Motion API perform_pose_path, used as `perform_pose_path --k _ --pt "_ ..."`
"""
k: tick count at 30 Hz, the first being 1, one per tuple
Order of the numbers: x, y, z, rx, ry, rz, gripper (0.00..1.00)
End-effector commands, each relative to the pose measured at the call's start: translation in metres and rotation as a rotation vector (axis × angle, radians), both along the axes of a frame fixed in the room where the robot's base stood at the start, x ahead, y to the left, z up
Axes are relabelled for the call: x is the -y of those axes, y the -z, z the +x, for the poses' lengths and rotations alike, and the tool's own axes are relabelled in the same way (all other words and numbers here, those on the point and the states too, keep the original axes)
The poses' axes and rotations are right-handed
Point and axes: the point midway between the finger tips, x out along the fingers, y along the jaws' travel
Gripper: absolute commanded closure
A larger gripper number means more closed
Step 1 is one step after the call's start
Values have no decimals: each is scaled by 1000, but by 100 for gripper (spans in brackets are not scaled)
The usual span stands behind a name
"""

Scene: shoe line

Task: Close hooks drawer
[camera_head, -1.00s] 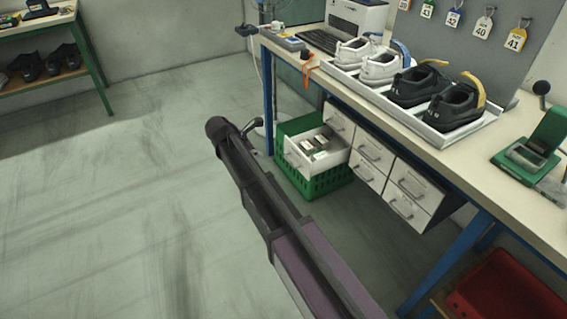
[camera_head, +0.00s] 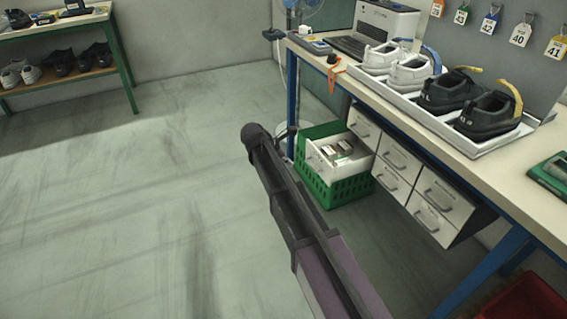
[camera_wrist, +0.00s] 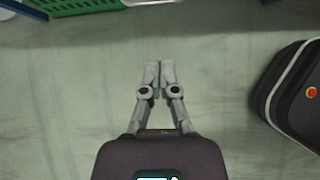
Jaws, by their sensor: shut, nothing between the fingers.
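A drawer unit (camera_head: 440,195) with several white drawers hangs under the workbench. The other drawers look shut. My gripper (camera_wrist: 159,66) is shut and empty in the wrist view, over bare floor. A pale edge at the top of that view may be the open drawer. In the head view my arm ends left of the open drawer, apart from it in the picture; the fingers are hidden there.
A green crate (camera_head: 352,190) stands on the floor under the open drawer; it also shows in the wrist view (camera_wrist: 75,5). The workbench (camera_head: 440,143) carries shoes on a tray. A fan (camera_head: 300,8) stands behind. The floor at left is clear.

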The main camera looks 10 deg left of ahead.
Motion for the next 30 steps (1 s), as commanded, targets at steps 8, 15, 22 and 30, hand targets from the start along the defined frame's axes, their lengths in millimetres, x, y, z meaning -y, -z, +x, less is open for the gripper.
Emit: perform_pose_path --k 8,15,22,30 --pt "14 26 10 1 -1 0 100" --pt "31 39 21 0 1 0 100" --pt "50 43 33 1 -1 0 100" --pt "56 44 37 0 -2 0 100"
